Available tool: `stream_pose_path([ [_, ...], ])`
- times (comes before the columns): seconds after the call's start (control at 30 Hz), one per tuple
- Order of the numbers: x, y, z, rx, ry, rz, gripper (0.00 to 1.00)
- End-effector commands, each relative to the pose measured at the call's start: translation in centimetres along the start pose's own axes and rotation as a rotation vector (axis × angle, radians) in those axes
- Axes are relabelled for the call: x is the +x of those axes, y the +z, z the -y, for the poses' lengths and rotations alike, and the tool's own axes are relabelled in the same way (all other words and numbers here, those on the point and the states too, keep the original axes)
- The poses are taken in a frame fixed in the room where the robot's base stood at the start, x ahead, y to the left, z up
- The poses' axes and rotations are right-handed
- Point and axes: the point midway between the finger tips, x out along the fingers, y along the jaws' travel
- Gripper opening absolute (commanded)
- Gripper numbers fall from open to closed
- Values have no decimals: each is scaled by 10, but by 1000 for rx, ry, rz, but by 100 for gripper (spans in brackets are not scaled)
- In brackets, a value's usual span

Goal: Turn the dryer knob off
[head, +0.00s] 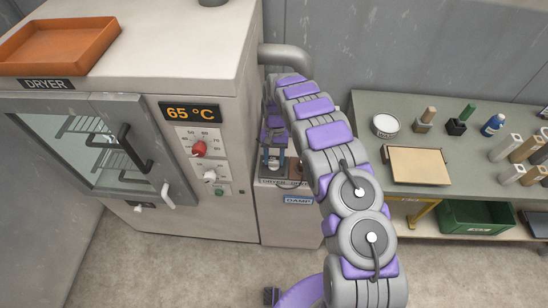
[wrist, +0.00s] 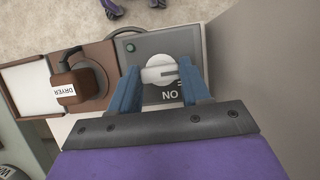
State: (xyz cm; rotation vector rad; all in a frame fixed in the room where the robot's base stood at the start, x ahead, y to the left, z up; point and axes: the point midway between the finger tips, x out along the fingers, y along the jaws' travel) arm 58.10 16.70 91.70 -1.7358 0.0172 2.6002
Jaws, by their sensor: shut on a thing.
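In the wrist view, a round white knob (wrist: 160,73) with a raised bar sits on a grey plate (wrist: 150,42). My gripper's two blue fingers (wrist: 161,84) stand on either side of the knob and are shut on it. The knob's bar lies roughly across the picture between the fingertips.
A brown plug (wrist: 68,87) marked DRYER sits left of the knob, with a cord. The dryer's front shows a 65 °C display (head: 190,112), a red knob (head: 198,149) and a white knob (head: 209,176). A green worktable (head: 375,105) with small items stands right.

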Motion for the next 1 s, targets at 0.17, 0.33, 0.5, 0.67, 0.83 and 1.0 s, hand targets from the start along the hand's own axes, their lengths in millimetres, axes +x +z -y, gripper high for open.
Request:
stream_pose_path([
  [0.17,-2,-2,1,-1,-3,-9,56],
  [0.33,-1,0,1,-1,-2,-5,72],
  [0.5,-1,0,0,0,-2,-3,72],
  [0.67,-6,0,0,0,-2,-3,72],
  [0.83,-30,0,0,0,-3,-6,72],
  [1.0,-64,0,1,-2,-3,-7,72],
])
